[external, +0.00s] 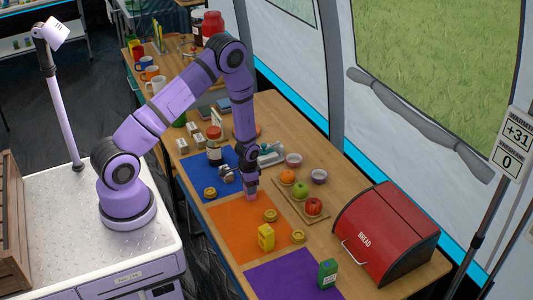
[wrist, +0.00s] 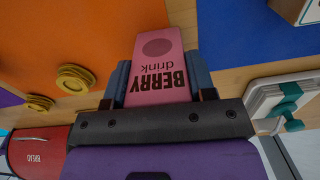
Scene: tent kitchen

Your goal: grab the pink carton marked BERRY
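The pink BERRY drink carton (wrist: 160,50) sits between the two fingers of my gripper (wrist: 158,85) in the wrist view. The fingers lie against its two sides, shut on it, and its lettered face is toward the camera. In the external view my gripper (external: 251,183) points down over the orange mat, near the edge of the blue mat. A small pink part of the carton (external: 251,196) shows below the fingers there; the rest is hidden by the gripper. I cannot tell whether its base touches the mat.
A yellow carton (external: 265,238) and yellow tins (external: 270,215) stand on or beside the orange mat (external: 228,228). A green carton (external: 327,273) is on the purple mat (external: 270,279). Fruit lies on a board (external: 284,205) to the right, near the red bread box (external: 388,235).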

